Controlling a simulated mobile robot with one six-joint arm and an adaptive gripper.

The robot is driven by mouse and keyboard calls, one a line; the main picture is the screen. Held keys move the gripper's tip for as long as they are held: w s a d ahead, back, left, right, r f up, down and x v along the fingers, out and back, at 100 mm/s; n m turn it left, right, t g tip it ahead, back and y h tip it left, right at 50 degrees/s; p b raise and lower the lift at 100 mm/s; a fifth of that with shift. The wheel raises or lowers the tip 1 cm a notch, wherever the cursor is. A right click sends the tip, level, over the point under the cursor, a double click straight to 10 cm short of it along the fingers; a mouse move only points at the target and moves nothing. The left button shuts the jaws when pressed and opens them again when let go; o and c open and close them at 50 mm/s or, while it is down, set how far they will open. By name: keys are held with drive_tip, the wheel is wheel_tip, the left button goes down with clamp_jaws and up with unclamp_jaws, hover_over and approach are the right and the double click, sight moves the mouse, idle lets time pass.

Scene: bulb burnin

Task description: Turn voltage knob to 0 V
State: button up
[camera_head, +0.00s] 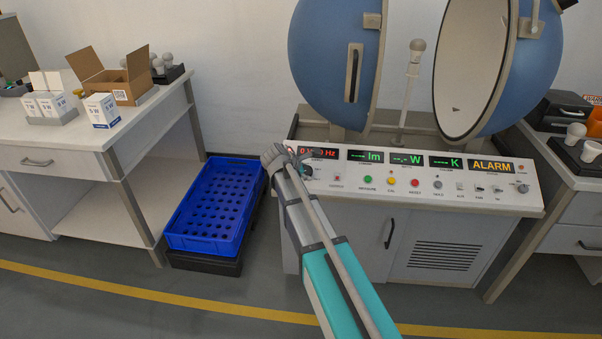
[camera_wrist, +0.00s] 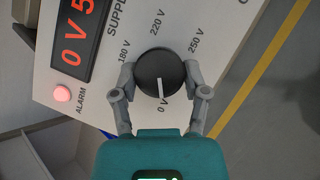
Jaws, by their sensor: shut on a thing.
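The voltage knob (camera_wrist: 158,70) is a round black dial on the white panel, with labels for 0 V, 180 V, 220 V and 250 V around it. Its white pointer line faces the 0 V label, towards my gripper body. My gripper (camera_wrist: 161,76) has a grey finger on each side of the knob and is shut on it. In the head view my gripper (camera_head: 290,158) is at the left end of the console panel and hides the knob area. A red display (camera_wrist: 74,42) beside the knob shows "0 V 5", cut off by the frame.
A red alarm lamp (camera_wrist: 62,93) glows beside the display. The console (camera_head: 455,187) carries several buttons, green displays and an amber ALARM sign (camera_head: 491,166). An open blue sphere (camera_head: 335,50) stands behind it. A blue crate (camera_head: 190,243) sits on the floor left of my arm.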

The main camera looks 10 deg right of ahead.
drive_tip(key=shift+w+r, duration=0.15)
drive_tip(key=shift+w, duration=0.2)
drive_tip(key=o, duration=1.1)
drive_tip(key=shift+o, duration=0.2)
drive_tip(key=shift+s, duration=0.1)
drive_tip(key=shift+s, duration=0.1)
